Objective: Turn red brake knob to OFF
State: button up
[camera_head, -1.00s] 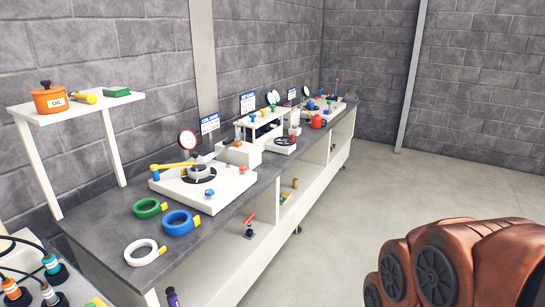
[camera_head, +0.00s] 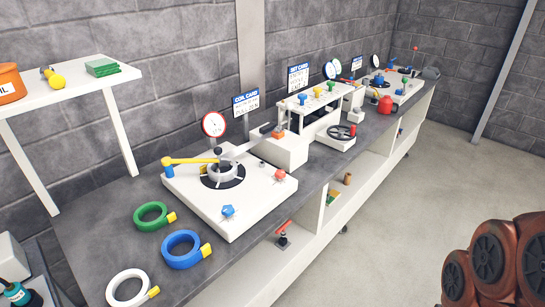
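A small red knob (camera_head: 279,175) sits on the right front part of a white machine base (camera_head: 243,222) on the dark bench. It is most likely the brake knob; its label and pointing direction are too small to read. A blue knob (camera_head: 228,211) is to its left, nearer the front edge. The base also carries a black turntable with a light ring (camera_head: 223,173), a yellow arm (camera_head: 192,161) and a white-faced dial (camera_head: 214,124) behind. My gripper is not in view; reddish-brown rounded parts at the lower right are apart from the bench.
Green (camera_head: 151,214), blue (camera_head: 181,249) and white (camera_head: 128,287) coils lie left of the base on the bench (camera_head: 95,215). A white raised shelf (camera_head: 60,97) stands at the left. Open floor (camera_head: 400,215) lies right of the bench.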

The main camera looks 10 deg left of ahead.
aim_at(279, 174)
jog(key=u, duration=0.75)
jog(key=i, duration=1.05)
jog(key=u, duration=0.85)
